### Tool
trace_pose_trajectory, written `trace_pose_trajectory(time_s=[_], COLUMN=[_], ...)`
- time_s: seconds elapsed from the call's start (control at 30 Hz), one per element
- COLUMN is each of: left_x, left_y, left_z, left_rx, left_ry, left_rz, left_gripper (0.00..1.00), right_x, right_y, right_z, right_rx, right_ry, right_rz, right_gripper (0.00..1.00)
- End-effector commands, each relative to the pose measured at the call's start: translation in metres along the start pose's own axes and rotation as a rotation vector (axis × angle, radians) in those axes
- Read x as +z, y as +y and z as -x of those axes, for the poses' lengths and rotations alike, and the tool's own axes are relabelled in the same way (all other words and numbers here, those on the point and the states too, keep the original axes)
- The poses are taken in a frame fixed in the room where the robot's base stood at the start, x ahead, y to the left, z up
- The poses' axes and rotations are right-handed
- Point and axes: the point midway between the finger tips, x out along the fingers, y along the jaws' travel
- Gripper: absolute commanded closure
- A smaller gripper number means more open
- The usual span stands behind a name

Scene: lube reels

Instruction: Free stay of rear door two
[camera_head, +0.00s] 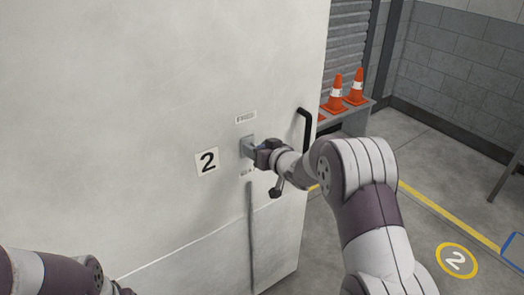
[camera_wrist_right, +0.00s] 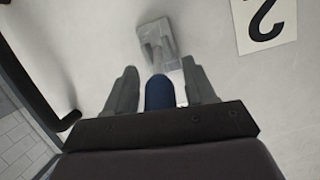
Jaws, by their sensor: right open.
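The white door (camera_head: 150,95) fills the left and middle of the head view and carries a number 2 label (camera_head: 207,161). Right of the label is a small grey stay fitting (camera_head: 246,146); it also shows in the wrist view as a grey plate with a projecting part (camera_wrist_right: 157,38). My right gripper (camera_head: 258,150) is at this fitting. In the wrist view its fingers (camera_wrist_right: 160,80) are apart, with a rounded blue piece (camera_wrist_right: 160,93) between them. I cannot tell if they touch it. My left arm shows at the bottom left, its gripper out of view.
A black door handle (camera_head: 306,125) stands right of the fitting. A small label (camera_head: 245,118) is above it, and a vertical rod (camera_head: 250,235) runs below. Orange cones (camera_head: 337,93) stand on a grey shelf behind the door edge. The floor at right is largely clear.

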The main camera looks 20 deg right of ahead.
Motion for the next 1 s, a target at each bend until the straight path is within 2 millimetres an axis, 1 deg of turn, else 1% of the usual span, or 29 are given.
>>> trace_pose_trajectory(time_s=[0.07,0.17,0.4,0.5,0.6,0.73,1.0], left_x=[0.000,0.000,0.001,0.001,0.000,0.000,0.000], left_y=[0.000,0.000,0.000,0.000,0.000,0.000,0.000], left_z=[-0.001,-0.003,-0.004,-0.004,-0.004,-0.003,-0.003], left_rx=[0.000,0.000,0.000,0.000,0.000,0.000,0.000], left_ry=[0.000,0.000,0.000,0.000,0.000,0.000,0.000], left_rz=[0.000,0.000,0.000,0.000,0.000,0.000,0.000], left_gripper=[0.62,0.62,0.62,0.62,0.62,0.62,0.62], right_x=[0.000,-0.001,-0.001,0.000,0.000,0.000,0.000], right_y=[0.001,0.001,0.001,0.000,0.001,0.000,0.000], right_z=[0.007,0.024,0.082,0.103,0.117,0.125,0.125], right_rx=[0.001,0.002,0.002,0.002,0.002,0.001,0.000], right_ry=[0.001,0.002,0.002,0.001,0.001,-0.001,0.000], right_rz=[0.000,0.000,0.001,0.001,0.001,0.000,0.000], right_gripper=[0.45,0.45,0.45,0.45,0.45,0.45,0.45])
